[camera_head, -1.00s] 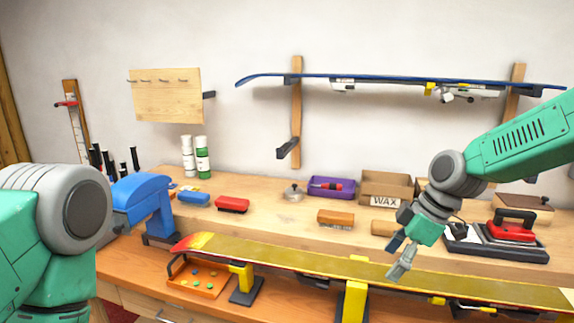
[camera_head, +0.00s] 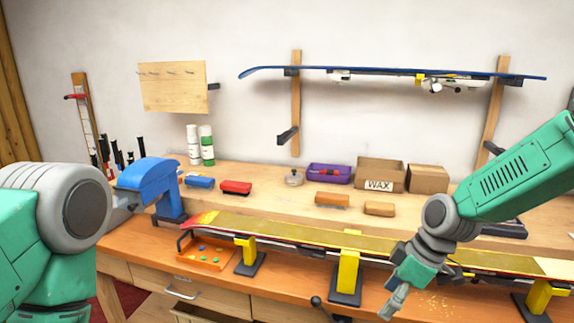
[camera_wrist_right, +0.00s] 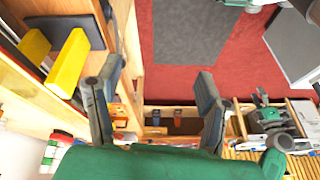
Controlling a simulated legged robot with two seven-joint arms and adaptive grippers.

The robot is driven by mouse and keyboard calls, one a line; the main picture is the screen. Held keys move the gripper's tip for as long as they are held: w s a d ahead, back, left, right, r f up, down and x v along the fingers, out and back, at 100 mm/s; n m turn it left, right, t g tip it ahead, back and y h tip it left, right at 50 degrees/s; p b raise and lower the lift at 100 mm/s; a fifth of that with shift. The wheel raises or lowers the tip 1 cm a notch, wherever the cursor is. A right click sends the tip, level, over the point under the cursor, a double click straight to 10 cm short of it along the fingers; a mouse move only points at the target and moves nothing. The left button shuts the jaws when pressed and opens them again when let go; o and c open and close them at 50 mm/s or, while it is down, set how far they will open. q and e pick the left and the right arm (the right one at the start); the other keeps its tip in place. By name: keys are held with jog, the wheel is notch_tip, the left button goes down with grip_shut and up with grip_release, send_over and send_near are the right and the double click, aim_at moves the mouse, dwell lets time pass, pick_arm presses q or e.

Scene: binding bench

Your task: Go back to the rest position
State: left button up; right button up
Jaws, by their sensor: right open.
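My right gripper (camera_head: 392,300) hangs at the front edge of the bench, in front of the yellow ski (camera_head: 300,235), which lies on yellow clamp stands. In the right wrist view its two fingers (camera_wrist_right: 155,100) are spread apart with nothing between them. My left arm shows at the left of the head view, but its gripper is out of sight.
The bench (camera_head: 130,245) carries an orange tray (camera_head: 205,262), a blue vise (camera_head: 155,180), brushes, a purple bin (camera_head: 330,173) and a WAX box (camera_head: 380,175). A yellow clamp stand (camera_head: 348,272) rises left of my right gripper. An open drawer (camera_head: 195,312) is below. Red floor (camera_wrist_right: 190,80) lies beyond the fingers.

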jog(key=s+d+f+m+h+b, duration=0.1)
jog(key=s+f+m+b, duration=0.15)
jog(key=s+f, duration=0.55)
jog(key=s+f+m+b, duration=0.1)
jog(key=s+f+m, duration=0.3)
jog(key=f, duration=0.7)
jog(key=s+d+f+m+h+b, duration=0.1)
jog(key=s+d+f+m+b, duration=0.1)
jog(key=s, duration=0.8)
jog(key=s+d+f+m+h+b, duration=0.1)
jog(key=s+d+f+m+b, duration=0.1)
jog(key=s+f, duration=0.5)
jog(key=s+d+m, duration=0.1)
jog(key=s+d, duration=0.1)
jog(key=s, duration=0.1)
jog(key=shift+s+d+f+h, duration=0.15)
jog(key=shift+d+h, duration=0.1)
jog(key=shift+h, duration=0.15)
jog(key=shift+m, duration=0.25)
